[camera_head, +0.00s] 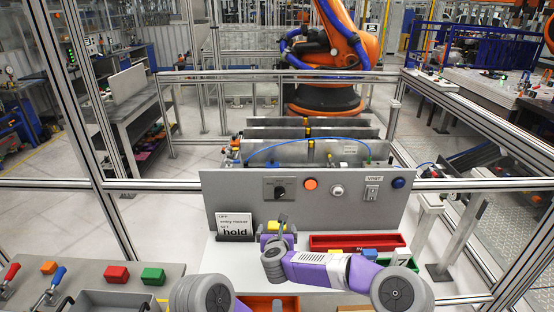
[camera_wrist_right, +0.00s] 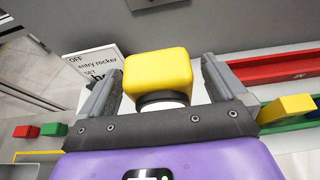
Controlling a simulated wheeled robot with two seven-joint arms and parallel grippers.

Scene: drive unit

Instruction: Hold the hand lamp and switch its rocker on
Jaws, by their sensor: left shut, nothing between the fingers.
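The hand lamp, with a yellow block-shaped head (camera_wrist_right: 158,72), a dark neck and a pale ring below, fills the gap between my right gripper's (camera_wrist_right: 162,85) two grey fingers. The lamp's yellow top (camera_head: 276,226) also shows in the head view, in front of the grey panel. My right gripper (camera_head: 277,240) is shut on it, beside the card. The fingers hide the lamp's sides, and I cannot make out its rocker.
A card reading "entry rocker" and "hold" (camera_head: 235,224) stands left of the lamp. The grey panel (camera_head: 325,212) with a knob and buttons rises behind. A red tray (camera_head: 340,243) lies to the right. Red (camera_head: 116,274) and green (camera_head: 153,275) blocks sit at left.

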